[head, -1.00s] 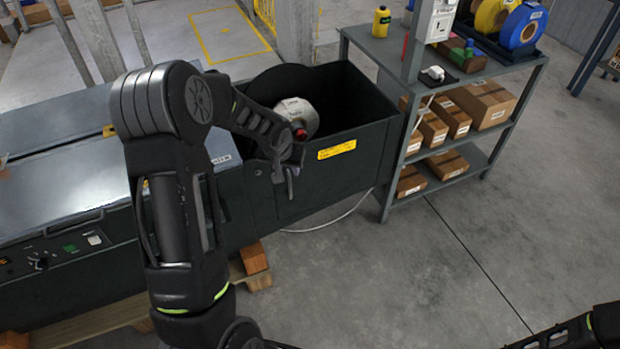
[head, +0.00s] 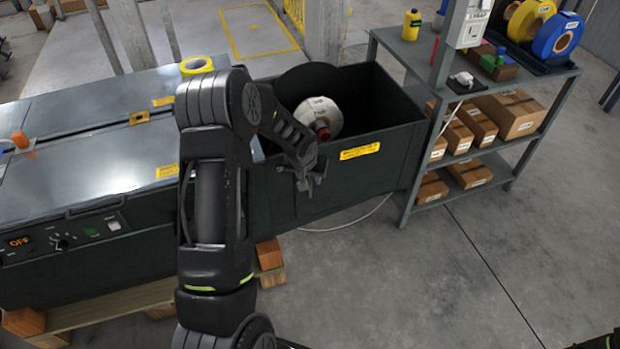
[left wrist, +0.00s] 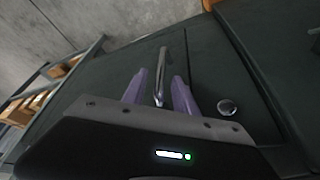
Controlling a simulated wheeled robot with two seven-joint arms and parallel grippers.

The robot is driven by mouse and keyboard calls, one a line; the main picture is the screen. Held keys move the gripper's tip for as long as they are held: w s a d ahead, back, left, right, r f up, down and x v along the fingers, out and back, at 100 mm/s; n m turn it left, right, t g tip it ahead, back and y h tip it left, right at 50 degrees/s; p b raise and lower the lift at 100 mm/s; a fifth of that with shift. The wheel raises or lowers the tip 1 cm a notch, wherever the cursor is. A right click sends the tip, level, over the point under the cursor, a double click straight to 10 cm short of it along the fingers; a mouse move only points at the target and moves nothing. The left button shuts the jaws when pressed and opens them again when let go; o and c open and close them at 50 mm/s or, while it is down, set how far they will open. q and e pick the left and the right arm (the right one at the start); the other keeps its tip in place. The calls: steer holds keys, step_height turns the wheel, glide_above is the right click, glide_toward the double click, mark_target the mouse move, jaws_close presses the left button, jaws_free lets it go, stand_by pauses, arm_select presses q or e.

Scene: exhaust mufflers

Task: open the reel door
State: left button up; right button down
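The reel door is the dark front panel (head: 340,190) of the black bin at the machine's right end, with a yellow label on it. It looks closed. A white reel (head: 318,115) with a red hub sits inside the open-topped bin. My left gripper (head: 309,182) is at the left part of this panel. In the left wrist view, a metal bar handle (left wrist: 161,72) stands between the two purple fingers of my left gripper (left wrist: 158,90). Gaps show on both sides, so the fingers are open around it. A round silver knob or lock (left wrist: 227,107) is beside it.
The grey machine top (head: 90,120) lies left of the bin, with a yellow tape roll (head: 196,66) on it. A grey shelf (head: 480,150) with boxes and tape rolls stands close to the bin's right. The floor (head: 430,280) in front of the bin is clear.

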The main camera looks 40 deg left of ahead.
arm_select(q)
steer(key=shift+w+f, duration=0.2)
steer(key=shift+f, duration=0.3)
jaws_close()
stand_by(1.1)
